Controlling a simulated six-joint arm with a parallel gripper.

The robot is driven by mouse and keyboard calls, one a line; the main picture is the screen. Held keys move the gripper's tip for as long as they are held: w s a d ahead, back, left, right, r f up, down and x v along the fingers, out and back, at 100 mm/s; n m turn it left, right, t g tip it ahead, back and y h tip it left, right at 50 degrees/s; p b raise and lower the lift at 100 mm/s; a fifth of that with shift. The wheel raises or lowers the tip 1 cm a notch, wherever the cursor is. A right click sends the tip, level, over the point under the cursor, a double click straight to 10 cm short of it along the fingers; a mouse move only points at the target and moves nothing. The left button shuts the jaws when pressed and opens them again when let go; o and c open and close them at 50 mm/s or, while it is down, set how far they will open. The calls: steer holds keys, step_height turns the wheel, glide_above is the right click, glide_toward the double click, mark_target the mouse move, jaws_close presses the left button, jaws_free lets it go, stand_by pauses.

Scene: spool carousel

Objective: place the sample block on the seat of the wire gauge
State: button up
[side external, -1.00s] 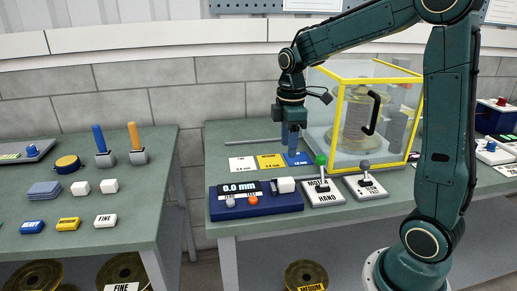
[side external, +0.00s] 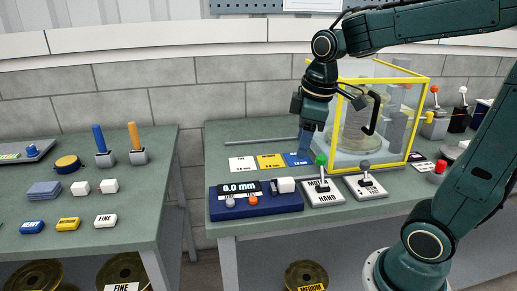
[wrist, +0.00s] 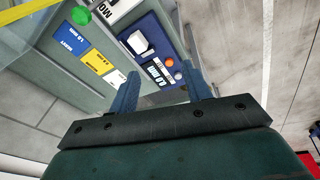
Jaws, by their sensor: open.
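The wire gauge (side external: 225,205) is a dark blue box with a 0.0 mm display at the front of the right bench. A white block (side external: 286,185) sits at its right end; I cannot tell whether it is the sample block or part of the gauge. Two plain white cubes (side external: 80,188) lie on the left bench. My gripper (side external: 304,150) is open and points down above the back of the right bench, behind the gauge. In the wrist view, the gauge (wrist: 178,88) and white block (wrist: 138,43) appear beyond my open, empty fingers (wrist: 160,76).
Fine, medium and heavy cards (side external: 270,161) lie behind the gauge. A green-knobbed lever box (side external: 323,196) and a grey-knobbed one (side external: 366,189) stand right of it. A yellow-framed clear enclosure (side external: 410,140) is close to my gripper. A gap separates the left bench (side external: 130,220).

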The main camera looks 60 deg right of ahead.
steer(key=s+a+m+t, duration=0.3)
steer(key=s+a+m, duration=0.2)
steer(key=s, duration=0.5)
steer(key=shift+s+r, duration=0.3)
steer(key=shift+r, duration=0.05)
stand_by(0.8)
